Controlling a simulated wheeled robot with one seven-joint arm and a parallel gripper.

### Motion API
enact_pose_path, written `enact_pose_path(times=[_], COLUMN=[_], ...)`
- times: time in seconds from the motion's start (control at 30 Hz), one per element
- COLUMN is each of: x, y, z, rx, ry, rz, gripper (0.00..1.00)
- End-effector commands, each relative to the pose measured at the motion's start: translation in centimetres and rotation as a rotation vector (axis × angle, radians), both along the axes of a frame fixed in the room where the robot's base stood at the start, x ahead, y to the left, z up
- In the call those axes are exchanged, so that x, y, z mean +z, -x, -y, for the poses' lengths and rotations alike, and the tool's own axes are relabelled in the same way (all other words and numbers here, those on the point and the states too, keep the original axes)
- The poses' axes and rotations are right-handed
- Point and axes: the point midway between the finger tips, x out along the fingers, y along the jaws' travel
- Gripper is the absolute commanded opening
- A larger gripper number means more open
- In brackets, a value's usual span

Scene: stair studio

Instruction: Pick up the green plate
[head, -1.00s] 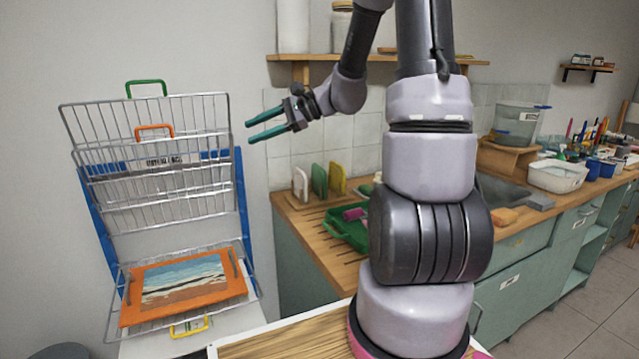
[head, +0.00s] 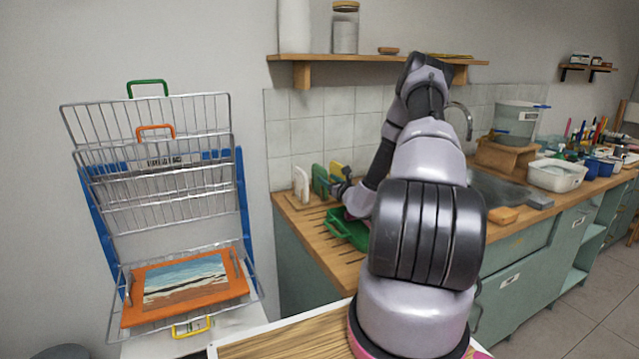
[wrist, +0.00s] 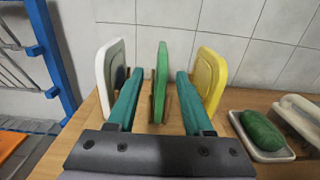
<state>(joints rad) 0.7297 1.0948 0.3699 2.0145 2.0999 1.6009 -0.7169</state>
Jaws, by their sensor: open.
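The green plate (wrist: 161,75) stands upright on edge in a wooden holder on the counter, between a white plate (wrist: 110,75) and a yellow plate (wrist: 209,80). In the head view the green plate (head: 320,181) is in the same row, partly behind my arm. My gripper (wrist: 156,85) is open, with its two teal fingers on either side of the green plate in the wrist view. A gap shows between each finger and the plate, so I see no contact. In the head view my gripper's fingers are hard to make out by the plates.
A green tray (head: 347,228) sits on the wooden counter below my arm. A dish with a green lump (wrist: 262,132) is right of the yellow plate. The tiled wall (wrist: 275,40) rises behind the plates. A wire rack (head: 160,190) stands at left.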

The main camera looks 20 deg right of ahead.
Motion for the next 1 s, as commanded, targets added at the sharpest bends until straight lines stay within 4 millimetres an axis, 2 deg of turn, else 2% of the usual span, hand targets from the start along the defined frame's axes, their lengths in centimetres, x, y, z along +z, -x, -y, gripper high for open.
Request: enact_pose_path(times=[0.1,0.33,0.6,0.9,0.93,1.0], x=[0.0,0.0,-0.2,-0.1,-0.1,-0.1], y=[-1.8,-3.6,-7.4,-8.1,-8.1,-8.1], z=[-0.1,-0.1,0.1,0.1,0.1,0.1], rx=[0.002,0.003,0.004,0.004,0.004,0.004], ry=[0.002,0.001,0.002,0.001,0.001,0.001], rz=[0.001,0.001,0.001,0.0,0.0,0.0], gripper=[0.51,0.51,0.51,0.51,0.47,0.21])
